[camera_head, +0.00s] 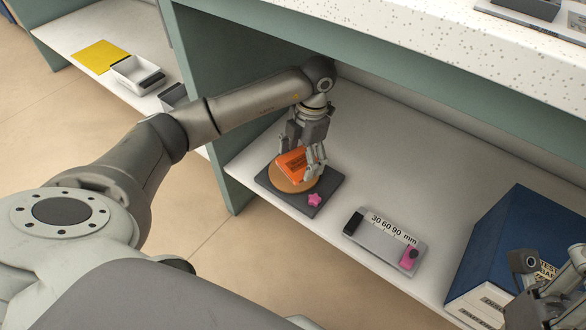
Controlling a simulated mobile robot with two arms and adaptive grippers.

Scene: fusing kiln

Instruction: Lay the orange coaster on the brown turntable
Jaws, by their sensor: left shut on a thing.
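The orange coaster (292,162) is in my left gripper (303,161), which reaches down from above and is shut on it. The coaster is over the round brown turntable (291,185), and I cannot tell whether it touches the top. The fingers hide part of the coaster's right side. The turntable sits on a dark square base (329,187) on the low white shelf. My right gripper (552,298) is at the lower right corner, partly cut off by the frame, in front of a blue box; its opening is unclear.
A pink star (315,199) lies on the dark base beside the turntable. A grey gauge plate (385,240) marked in mm lies to the right. The blue box (520,245) stands at the far right. A speckled white counter (420,45) overhangs the shelf.

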